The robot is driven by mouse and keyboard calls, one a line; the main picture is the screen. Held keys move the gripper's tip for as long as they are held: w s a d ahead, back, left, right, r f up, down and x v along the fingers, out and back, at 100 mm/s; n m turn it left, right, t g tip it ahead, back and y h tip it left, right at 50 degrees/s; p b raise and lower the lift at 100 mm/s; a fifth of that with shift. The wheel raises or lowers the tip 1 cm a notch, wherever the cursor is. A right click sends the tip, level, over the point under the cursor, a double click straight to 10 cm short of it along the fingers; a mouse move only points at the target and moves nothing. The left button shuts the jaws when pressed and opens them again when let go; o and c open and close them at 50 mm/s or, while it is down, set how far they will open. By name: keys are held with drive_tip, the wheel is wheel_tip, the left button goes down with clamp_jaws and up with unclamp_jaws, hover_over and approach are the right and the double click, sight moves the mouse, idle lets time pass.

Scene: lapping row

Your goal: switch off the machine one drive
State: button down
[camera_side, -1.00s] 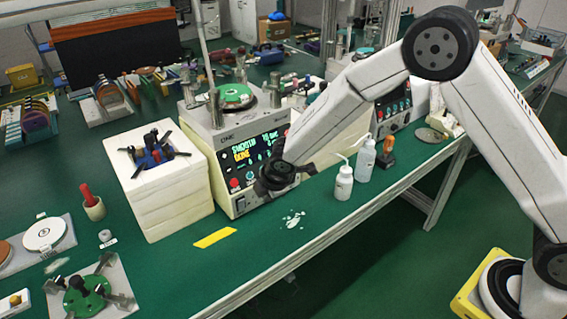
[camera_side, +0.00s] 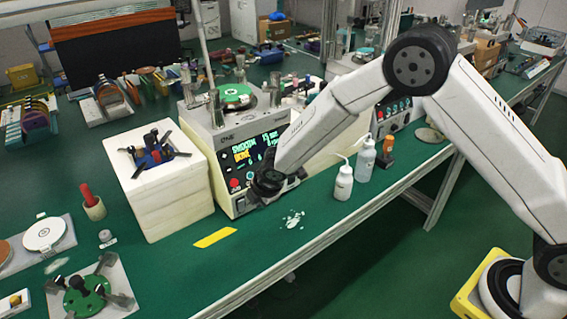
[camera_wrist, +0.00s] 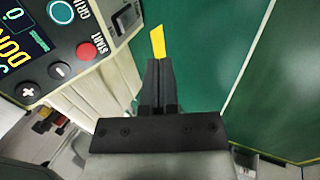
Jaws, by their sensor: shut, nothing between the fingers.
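Machine one (camera_side: 228,160) is a pale lapping machine with a lit display and a green plate on top. My gripper (camera_side: 270,184) is shut and empty, low in front of the right part of its panel, hiding some controls. In the wrist view, the closed black fingers (camera_wrist: 158,68) point past the panel, apart from its controls. That view shows part of the display (camera_wrist: 20,38), a red START button (camera_wrist: 86,51), a teal-ringed button (camera_wrist: 60,11), and dark plus and minus buttons. A black rocker-like switch (camera_wrist: 126,17) is at the top; its position is unclear.
A white foam block (camera_side: 170,200) stands left of the machine. White bottles (camera_side: 344,183) stand to the right. A yellow strip (camera_side: 215,238) lies on the green bench, which is mostly clear in front of the machine. A second machine (camera_side: 392,120) stands further right.

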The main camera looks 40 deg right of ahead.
sight(243, 203)
drive_tip(key=x, duration=0.8)
drive_tip(key=shift+f, duration=0.2)
drive_tip(key=shift+w+r, duration=0.2)
drive_tip(key=shift+w, duration=1.8)
drive_tip(key=shift+w, duration=0.15)
drive_tip(key=shift+w+r, duration=0.15)
drive_tip(key=shift+w, duration=0.1)
drive_tip(key=shift+r, duration=0.1)
drive_tip(key=shift+r, duration=0.65)
drive_tip(key=shift+s, duration=0.2)
